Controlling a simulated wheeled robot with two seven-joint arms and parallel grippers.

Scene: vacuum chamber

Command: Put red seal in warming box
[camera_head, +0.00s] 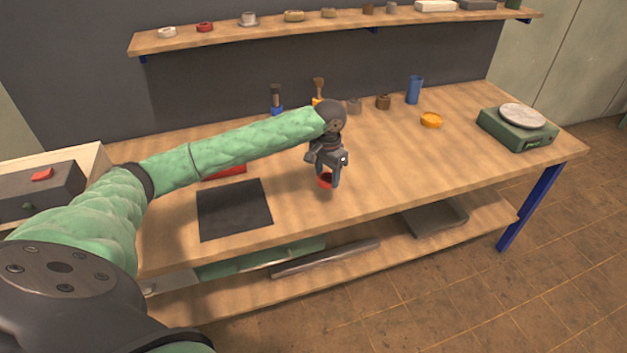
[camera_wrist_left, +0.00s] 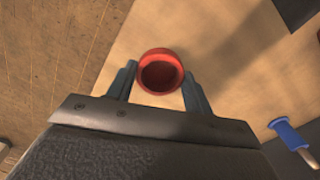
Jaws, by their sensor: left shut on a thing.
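The red seal (camera_head: 325,182) is a small round red piece over the front middle of the workbench. It also shows in the left wrist view (camera_wrist_left: 160,72) as a red cup-like ring between the two fingers. My left gripper (camera_head: 328,176) points down and is shut on the red seal. Whether the seal touches the bench top or hangs just above it, I cannot tell. A dark grey box (camera_head: 38,195) with a red button and a green button stands at the far left; it may be the warming box. My right gripper is not in view.
A dark square mat (camera_head: 234,210) lies left of the gripper, with a red object (camera_head: 226,171) partly behind my arm. The bench's front right is clear.

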